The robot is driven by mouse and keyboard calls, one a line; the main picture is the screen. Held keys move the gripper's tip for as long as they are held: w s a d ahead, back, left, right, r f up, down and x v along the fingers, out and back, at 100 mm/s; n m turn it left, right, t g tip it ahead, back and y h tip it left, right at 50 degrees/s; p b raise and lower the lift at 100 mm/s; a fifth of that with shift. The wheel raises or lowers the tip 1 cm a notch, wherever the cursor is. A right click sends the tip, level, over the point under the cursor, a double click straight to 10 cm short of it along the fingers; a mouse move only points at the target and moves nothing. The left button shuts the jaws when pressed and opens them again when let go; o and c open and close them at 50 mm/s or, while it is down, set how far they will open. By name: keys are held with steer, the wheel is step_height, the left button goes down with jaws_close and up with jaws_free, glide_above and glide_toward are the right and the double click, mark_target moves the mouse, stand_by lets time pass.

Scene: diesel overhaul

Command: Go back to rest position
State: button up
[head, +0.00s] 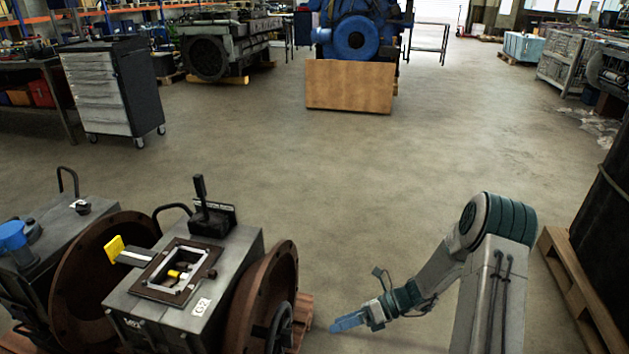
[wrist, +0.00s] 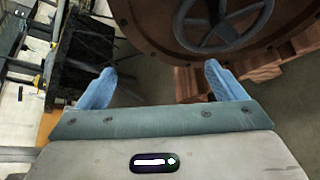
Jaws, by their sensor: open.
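My gripper (head: 350,322) is at the lower right of centre in the head view, low and to the right of the machine with the rusty flanges. In the wrist view my gripper (wrist: 160,85) shows two blue fingers spread wide apart with nothing between them. My arm reaches down and to the left from its column at the right of the head view. The gripper appears apart from the machine's right flange (head: 262,300).
The grey machine block (head: 225,255) carries a framed opening and a yellow-tipped tool (head: 115,248). A handwheel (wrist: 222,22) and wooden pallet (wrist: 270,70) are near the gripper. The floor (head: 320,170) ahead is clear.

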steer(key=s+d+r+n+t+h+p, duration=0.1)
steer(key=s+r+n+h+p, duration=0.3)
steer(key=r+n, duration=0.4)
steer(key=s+d+r+n+t+h+p, duration=0.2)
steer(key=s+d+r+n+h+p, duration=0.2)
steer(key=r, duration=1.7)
steer(key=s+d+r+n+t+h+p, duration=0.2)
steer(key=s+r+n+h+p, duration=0.3)
steer(key=s+r+n+p, duration=0.4)
steer(key=shift+s+d+r+n+h, duration=0.3)
steer(key=shift+s+r+n+h, duration=0.15)
steer(key=shift+r+n, duration=2.35)
